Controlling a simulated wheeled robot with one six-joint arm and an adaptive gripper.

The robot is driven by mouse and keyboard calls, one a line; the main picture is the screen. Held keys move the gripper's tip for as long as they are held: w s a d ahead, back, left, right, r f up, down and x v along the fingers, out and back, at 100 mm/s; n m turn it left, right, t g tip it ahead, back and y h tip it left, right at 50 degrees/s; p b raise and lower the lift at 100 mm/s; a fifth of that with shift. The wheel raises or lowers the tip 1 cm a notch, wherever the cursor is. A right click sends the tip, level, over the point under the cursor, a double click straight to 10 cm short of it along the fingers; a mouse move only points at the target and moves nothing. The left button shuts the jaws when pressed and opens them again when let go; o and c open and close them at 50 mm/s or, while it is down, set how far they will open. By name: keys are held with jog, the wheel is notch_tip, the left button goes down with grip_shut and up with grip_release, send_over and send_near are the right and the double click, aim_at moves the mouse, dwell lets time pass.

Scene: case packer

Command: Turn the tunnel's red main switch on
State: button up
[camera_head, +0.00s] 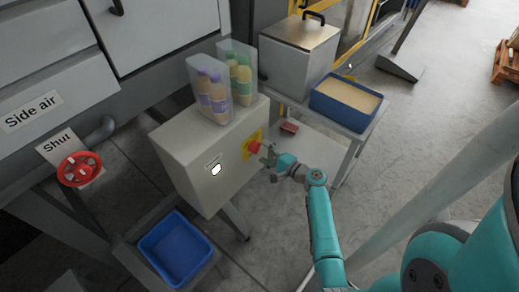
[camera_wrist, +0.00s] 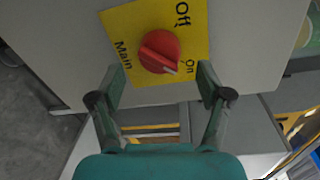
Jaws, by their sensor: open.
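The red main switch (camera_wrist: 159,51) is a round rotary knob on a yellow plate (camera_wrist: 140,17) marked Main, Off and On. Its raised bar slants to the lower right, and its pale mark lies at that end, close to the On label. In the head view the switch (camera_head: 255,147) sits on the side face of a grey box (camera_head: 205,158). My gripper (camera_wrist: 158,82) is open and empty. Its two fingers stand apart just below the knob in the wrist view, one to each side. In the head view my gripper (camera_head: 268,158) is right beside the switch.
Clear bins with bottles (camera_head: 212,90) stand on the box. A low table at the right carries a metal case (camera_head: 290,65) and a blue tray (camera_head: 340,112). A red handwheel (camera_head: 80,169) and an empty blue bin (camera_head: 175,250) are at the left.

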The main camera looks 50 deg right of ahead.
jog(key=s, duration=0.8)
jog(key=shift+s+r, duration=0.25)
jog(key=shift+r, duration=0.15)
jog(key=s+a+f+n+g, duration=0.1)
jog(key=s+a+f+g, duration=0.1)
jog(key=a+f, duration=0.35)
jog(key=s+a+f+n+g, duration=0.1)
jog(key=a+f, duration=0.1)
jog(key=a, duration=0.7)
jog(key=s+a+n+g+h, duration=0.2)
jog(key=s+a+n, duration=0.2)
jog(key=s+a, duration=0.5)
jog(key=s+a+r+n+t+y, duration=0.1)
jog(key=s+a+r+n, duration=0.3)
jog(key=s+r+n, duration=0.3)
jog(key=s+a+r+n+t+y, duration=0.1)
jog(key=s+a+r+n, duration=0.3)
jog(key=r, duration=1.1)
jog(key=s+n, duration=0.3)
jog(key=s, duration=0.1)
jog(key=shift+s+a+t, duration=0.2)
jog(key=shift+a+t, duration=0.15)
jog(key=shift+t, duration=0.05)
